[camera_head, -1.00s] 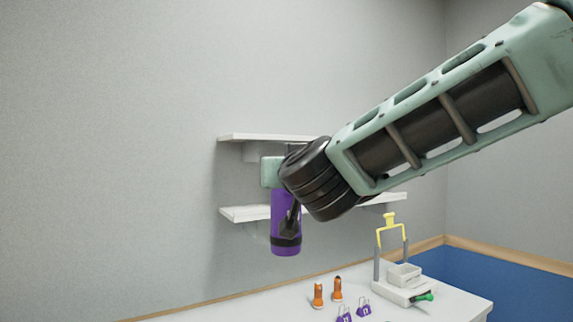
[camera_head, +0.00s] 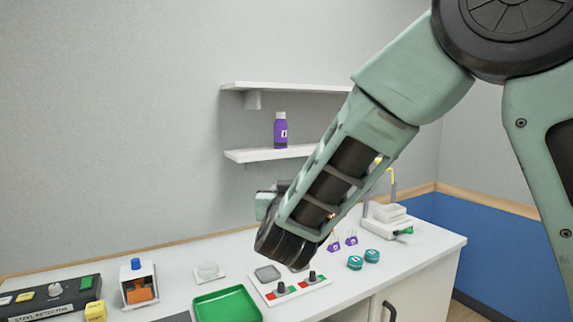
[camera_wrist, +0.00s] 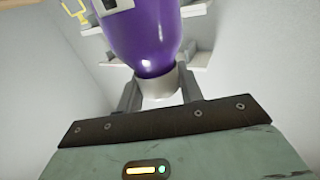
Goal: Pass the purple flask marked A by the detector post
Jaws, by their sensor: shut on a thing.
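My gripper (camera_wrist: 160,90) is shut on a purple flask (camera_wrist: 145,35) in the wrist view, gripping its pale neck, with the purple body beyond the fingers. Part of a white label with a dark mark shows on it, but I cannot read the letter. In the head view my arm hides the fingers and the held flask. Another purple flask (camera_head: 281,132) with a white label stands upright on the lower wall shelf. At the front left, a black console (camera_head: 40,300) with coloured buttons has a label that seems to read steel detector post.
On the white bench are a green tray (camera_head: 228,304), an orange block in a stand (camera_head: 140,288), a yellow block (camera_head: 95,312), a red-green panel (camera_head: 292,290), teal tins (camera_head: 371,256), purple padlock-like pieces (camera_head: 351,239) and a yellow-arched device (camera_head: 385,215). Shelves (camera_head: 285,87) are behind.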

